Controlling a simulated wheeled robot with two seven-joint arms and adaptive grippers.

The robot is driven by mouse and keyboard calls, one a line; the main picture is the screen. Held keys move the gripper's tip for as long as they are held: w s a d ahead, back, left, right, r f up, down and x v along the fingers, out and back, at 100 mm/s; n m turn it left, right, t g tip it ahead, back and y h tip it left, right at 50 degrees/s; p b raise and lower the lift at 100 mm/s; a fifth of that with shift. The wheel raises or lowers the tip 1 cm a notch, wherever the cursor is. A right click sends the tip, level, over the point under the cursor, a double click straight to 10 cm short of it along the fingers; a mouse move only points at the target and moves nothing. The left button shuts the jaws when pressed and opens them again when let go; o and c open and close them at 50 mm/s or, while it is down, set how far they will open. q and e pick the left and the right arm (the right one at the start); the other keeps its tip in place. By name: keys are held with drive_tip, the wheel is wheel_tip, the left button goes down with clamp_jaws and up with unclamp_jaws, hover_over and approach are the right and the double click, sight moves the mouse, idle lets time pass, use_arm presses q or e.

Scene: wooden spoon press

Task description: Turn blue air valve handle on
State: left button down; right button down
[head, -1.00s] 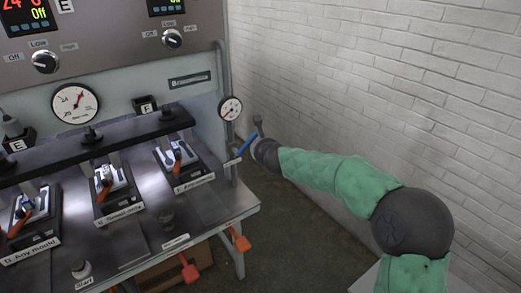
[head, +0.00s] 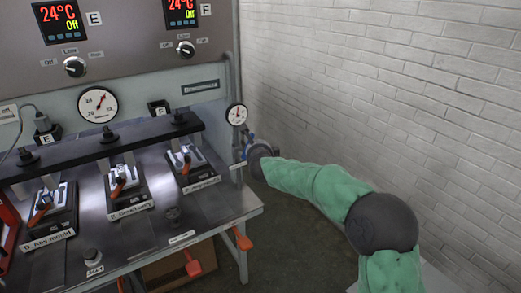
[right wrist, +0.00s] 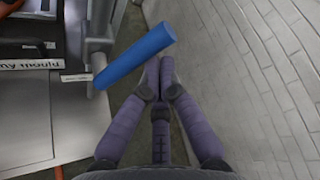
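The blue air valve handle (right wrist: 135,55) is a bar slanting from lower left to upper right in the right wrist view. In the head view the handle (head: 248,141) is a small blue piece by the right end of the bench, partly hidden by my gripper. My right gripper (right wrist: 159,75) has its fingertips together just below and right of the bar, with nothing visible between them. Whether a finger touches the bar I cannot tell. In the head view the right gripper (head: 256,147) is small and close to the handle. My left gripper is not in view.
A round gauge (head: 237,115) on a pipe stands beside the handle. A white brick wall (head: 400,90) stands close on the right.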

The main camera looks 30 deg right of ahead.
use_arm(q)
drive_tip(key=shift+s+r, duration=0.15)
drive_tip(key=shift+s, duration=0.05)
use_arm(e)
drive_tip(key=shift+a+r+n, duration=0.15)
drive_tip(key=shift+a+r, duration=0.1)
drive_tip(key=shift+a, duration=0.3)
drive_tip(key=shift+a+r+n, duration=0.15)
drive_tip(key=shift+a+r, duration=0.05)
drive_tip(key=shift+a, duration=0.3)
drive_tip(key=d, duration=0.4)
use_arm(q)
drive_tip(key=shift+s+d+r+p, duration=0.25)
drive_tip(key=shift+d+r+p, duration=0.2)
drive_tip(key=shift+p, duration=0.15)
use_arm(e)
drive_tip(key=s+a, duration=0.4)
drive_tip(key=s, duration=0.5)
drive_tip(key=shift+s+a, duration=0.3)
